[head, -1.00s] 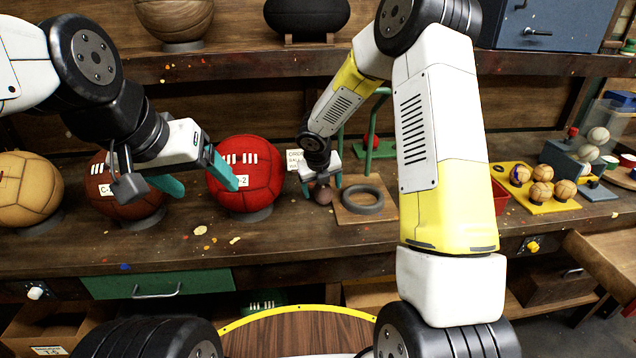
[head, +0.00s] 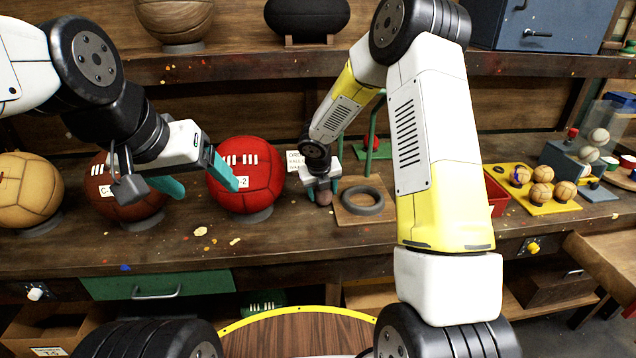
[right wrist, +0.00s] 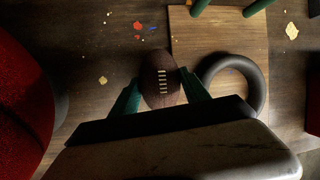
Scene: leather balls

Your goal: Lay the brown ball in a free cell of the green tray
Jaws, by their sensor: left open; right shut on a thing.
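A small brown ball (head: 324,198), shaped like a rugby ball with pale lacing, is between the fingers of my right gripper (head: 323,190). The right wrist view shows the ball (right wrist: 160,80) held between the two green fingertips (right wrist: 160,92), over bare bench. I cannot tell whether it touches the bench. My left gripper (head: 205,182) is open and empty, in front of the large red ball (head: 246,175) and the large brown ball (head: 125,205). I cannot make out a green tray with cells; my right arm hides part of the bench.
A grey ring (head: 363,200) lies on a wooden board (head: 350,218) just right of the held ball. A yellow tray (head: 553,207) with several small balls is at the right, near a red bin (head: 498,197). The bench front is clear except for paint spots.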

